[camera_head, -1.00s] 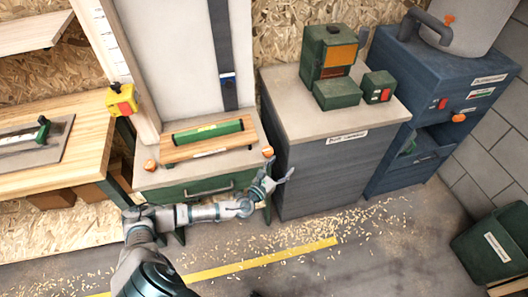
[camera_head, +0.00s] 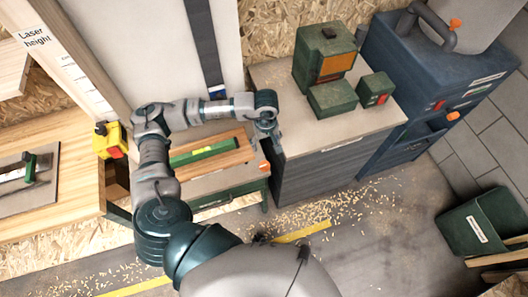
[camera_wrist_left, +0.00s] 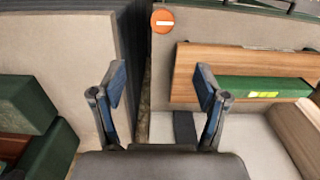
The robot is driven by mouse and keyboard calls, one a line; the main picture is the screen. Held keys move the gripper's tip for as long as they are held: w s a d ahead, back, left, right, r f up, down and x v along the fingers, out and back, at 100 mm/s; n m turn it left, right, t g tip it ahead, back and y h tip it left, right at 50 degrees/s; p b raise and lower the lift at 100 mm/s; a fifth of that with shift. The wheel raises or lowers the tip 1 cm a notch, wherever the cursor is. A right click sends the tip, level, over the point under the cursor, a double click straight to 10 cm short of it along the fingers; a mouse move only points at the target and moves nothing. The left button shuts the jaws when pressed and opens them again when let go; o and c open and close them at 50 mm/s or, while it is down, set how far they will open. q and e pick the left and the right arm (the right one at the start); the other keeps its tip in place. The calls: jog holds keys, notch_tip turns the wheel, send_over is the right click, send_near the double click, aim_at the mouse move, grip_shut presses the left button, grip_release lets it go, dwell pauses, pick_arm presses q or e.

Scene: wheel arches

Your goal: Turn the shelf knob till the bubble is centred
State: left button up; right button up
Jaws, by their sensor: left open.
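The orange shelf knob (camera_head: 264,166) sits at the right front corner of the shelf. In the left wrist view the knob (camera_wrist_left: 163,20) has a pale slot across it and lies beyond the fingertips, near the top edge. My left gripper (camera_head: 273,138) is open and empty above the knob; its fingers (camera_wrist_left: 160,88) show apart in the wrist view, not touching it. A green level (camera_head: 204,152) lies on a wooden board (camera_head: 240,152) on the shelf. Its yellow-green vial (camera_wrist_left: 262,94) shows in the wrist view, but the bubble is too small to place. My right gripper is out of view.
A grey cabinet (camera_head: 330,170) carrying a green machine (camera_head: 322,60) stands close right of the shelf. A yellow box with a red button (camera_head: 110,140) is at the left, beside a wooden workbench (camera_head: 80,175). A blue cabinet (camera_head: 400,75) stands farther right.

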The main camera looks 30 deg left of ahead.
aim_at(264, 165)
pick_arm(q)
jog(key=f, duration=1.7)
jog(key=shift+s+a+f, duration=0.15)
jog(key=shift+a, duration=0.05)
jog(key=c, duration=1.2)
jog(key=shift+o, duration=0.2)
jog(key=shift+n, duration=0.4)
